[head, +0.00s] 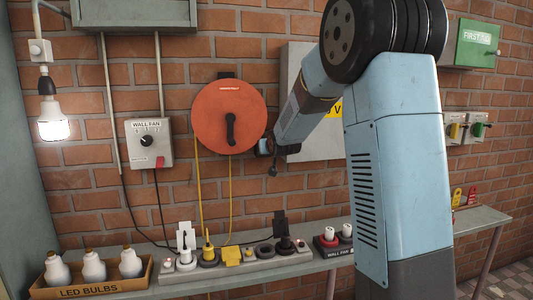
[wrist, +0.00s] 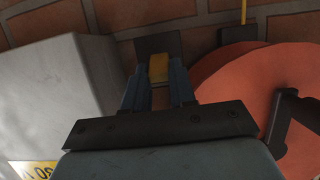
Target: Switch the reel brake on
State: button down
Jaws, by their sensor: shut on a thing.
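The cable reel (head: 229,117) is a round orange-red drum on the brick wall, with a black crank handle (head: 230,129) on its face. It also shows at the right of the wrist view (wrist: 255,95). My gripper (head: 264,147) is at the reel's lower right edge in the head view. In the wrist view, my gripper (wrist: 158,85) has its fingers closed on a small yellow block (wrist: 158,67), which sits in front of a dark plate (wrist: 158,45) on the wall beside the reel. The block looks like the brake's lever; no label shows. My arm and gripper hide it in the head view.
A grey cabinet (head: 294,72) stands close to my gripper on the right. A wall fan switch box (head: 149,143) is left of the reel. A yellow cord (head: 198,190) hangs below the reel to a power strip (head: 220,268) on the bench. An LED bulb crate (head: 92,287) sits at the left.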

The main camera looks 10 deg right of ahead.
jog(key=shift+w+r+g, duration=0.25)
jog(key=shift+r+g, duration=0.2)
jog(key=shift+g, duration=0.25)
jog(key=shift+r, duration=0.15)
jog(key=c, duration=1.3)
grip_release()
jog(key=o, duration=0.4)
jog(key=shift+f, duration=0.2)
jog(key=shift+r+v, duration=0.2)
jog(key=shift+v, duration=6.6)
jog(key=shift+w, duration=0.1)
